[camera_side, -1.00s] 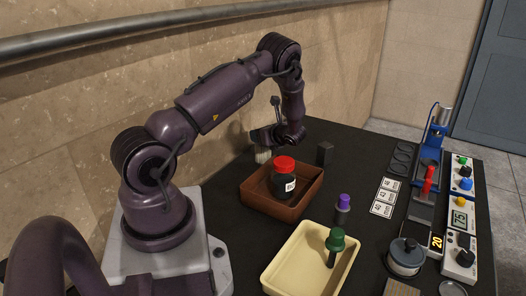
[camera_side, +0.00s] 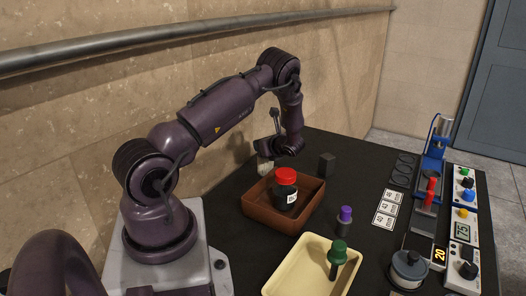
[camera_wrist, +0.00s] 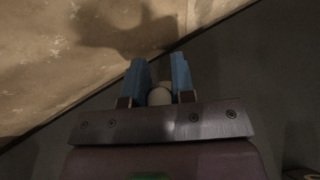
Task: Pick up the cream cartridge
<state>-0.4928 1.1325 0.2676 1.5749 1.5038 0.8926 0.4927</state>
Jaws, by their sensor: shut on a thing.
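My gripper (camera_side: 265,158) is above the back left of the black table, behind the brown tray. In the wrist view its two blue fingers (camera_wrist: 160,80) are shut on the cream cartridge (camera_wrist: 160,96), whose pale rounded end shows between them. In the side view the cartridge (camera_side: 265,168) is a small pale shape under my gripper, partly hidden by the tray and wrist. I cannot tell whether it is clear of the table.
The brown tray (camera_side: 254,212) holds a red-capped jar (camera_side: 286,188). A cream tray (camera_side: 283,277) holds a green-topped tool (camera_side: 338,252). A dark block (camera_side: 326,164) and a purple-topped piece (camera_side: 345,214) stand nearby. A blue press (camera_side: 437,140) is at right. The wall is close behind.

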